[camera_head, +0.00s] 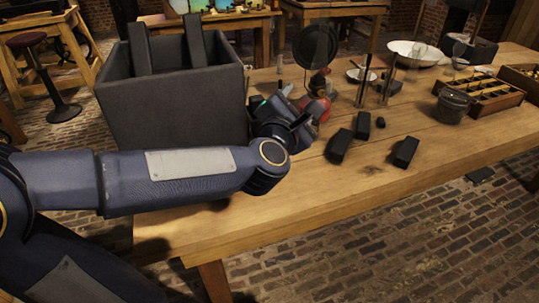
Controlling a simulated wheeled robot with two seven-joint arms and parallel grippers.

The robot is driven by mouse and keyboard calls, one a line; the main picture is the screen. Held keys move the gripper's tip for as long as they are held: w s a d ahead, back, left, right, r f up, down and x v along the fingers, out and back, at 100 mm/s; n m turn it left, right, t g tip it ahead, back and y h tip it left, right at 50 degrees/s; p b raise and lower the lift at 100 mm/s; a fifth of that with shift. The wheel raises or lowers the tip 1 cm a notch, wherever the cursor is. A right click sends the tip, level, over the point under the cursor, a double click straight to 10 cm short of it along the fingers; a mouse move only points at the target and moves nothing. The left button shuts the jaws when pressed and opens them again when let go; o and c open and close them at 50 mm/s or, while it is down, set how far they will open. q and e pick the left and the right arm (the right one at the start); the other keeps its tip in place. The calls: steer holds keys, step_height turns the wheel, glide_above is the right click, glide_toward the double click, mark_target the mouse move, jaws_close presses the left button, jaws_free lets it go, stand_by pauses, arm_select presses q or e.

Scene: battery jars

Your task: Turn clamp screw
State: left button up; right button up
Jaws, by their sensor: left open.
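My left arm comes in from the left, and my left gripper (291,98) is over the table, just right of the large dark box. It is open; its fingers are small and partly hidden by my own wrist. A red rounded object (318,108) is right beside the gripper, partly covered by it; I cannot tell whether they touch. Just behind stands a dark round disc (316,45) on an upright support. I cannot make out a clamp screw for certain; it may be hidden behind the gripper. My right gripper is not in view.
A large dark box (175,105) with two upright slabs stands left on the wooden table (400,185). Several black blocks (340,146) lie right of the gripper. Thin upright rods (363,82), a dark jar (453,106) and a compartment tray (497,104) stand farther right. The front table is clear.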

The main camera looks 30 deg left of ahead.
arm_select(q)
steer(key=f+n+g+y+b, duration=0.1)
steer(key=f+n+y+b, duration=0.1)
steer(key=f+n+y, duration=0.1)
steer(key=a+f+n+g+y+b, duration=0.1)
steer(key=f+n+g+y+b, duration=0.1)
steer(key=n, duration=0.4)
steer(key=a+f+n+g+y+b, duration=0.1)
steer(key=f+n+y+b, duration=0.2)
steer(key=f+n+y, duration=0.1)
steer(key=shift+s+a+f+n+g+y, duration=0.2)
steer(key=shift+f+n, duration=0.15)
steer(key=shift+f, duration=0.25)
steer(key=shift+s+a+f+n+g+y, duration=0.1)
steer(key=shift+s+f+n+y, duration=0.1)
steer(key=shift+f+n, duration=0.25)
steer(key=shift+s+f+n+g+y+b, duration=0.3)
steer(key=shift+f+n+g+b, duration=0.1)
steer(key=shift+n+b, duration=0.1)
steer(key=shift+a+n, duration=0.2)
steer(key=shift+n, duration=0.1)
steer(key=shift+w+a+r, duration=0.1)
steer(key=shift+w+a, duration=0.05)
steer(key=shift+a, duration=0.2)
steer(key=x, duration=0.6)
steer(key=shift+w+a, duration=0.2)
steer(key=shift+a, duration=0.1)
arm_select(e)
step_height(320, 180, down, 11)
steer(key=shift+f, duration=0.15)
